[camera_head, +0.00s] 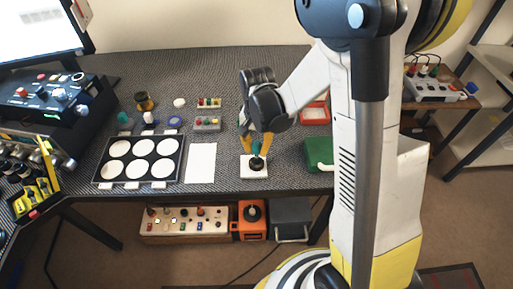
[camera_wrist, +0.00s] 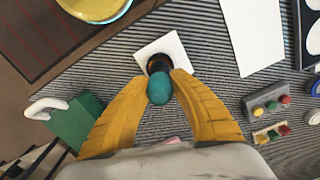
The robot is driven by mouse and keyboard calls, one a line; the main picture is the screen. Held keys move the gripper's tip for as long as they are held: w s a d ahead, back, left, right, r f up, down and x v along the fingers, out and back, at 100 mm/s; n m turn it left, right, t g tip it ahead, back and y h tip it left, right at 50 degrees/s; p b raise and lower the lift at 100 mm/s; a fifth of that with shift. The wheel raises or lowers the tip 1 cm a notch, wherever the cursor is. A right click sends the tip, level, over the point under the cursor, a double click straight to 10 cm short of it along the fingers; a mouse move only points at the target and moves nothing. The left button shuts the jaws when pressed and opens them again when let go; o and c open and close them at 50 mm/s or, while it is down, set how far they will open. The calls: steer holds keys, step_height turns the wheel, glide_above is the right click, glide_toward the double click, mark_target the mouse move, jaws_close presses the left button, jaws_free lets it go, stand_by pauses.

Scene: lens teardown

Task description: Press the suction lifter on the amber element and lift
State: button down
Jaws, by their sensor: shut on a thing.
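My gripper (camera_head: 256,145) has yellow fingers and points down over a white square block (camera_head: 254,172) near the table's front edge. In the wrist view my gripper (camera_wrist: 158,86) is shut on the suction lifter (camera_wrist: 158,90), a teal bulb between the fingertips. A dark round part with a brownish tint (camera_wrist: 159,63) sits on the white block (camera_wrist: 175,45), just beyond the bulb. It may be the lifter's cup or the amber element; I cannot tell. Whether lifter and element touch is hidden.
A black tray with several white round pads (camera_head: 138,160) and a white sheet (camera_head: 201,163) lie to the left. A green box (camera_head: 319,153) stands to the right. Small button boxes (camera_head: 207,123) and a dark amber jar (camera_head: 144,101) stand behind.

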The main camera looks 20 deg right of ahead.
steer(key=shift+f+b, duration=0.45)
stand_by(1.0)
steer(key=shift+r, duration=0.15)
steer(key=shift+r+p, duration=4)
steer(key=shift+r, duration=1.4)
steer(key=shift+f, duration=0.1)
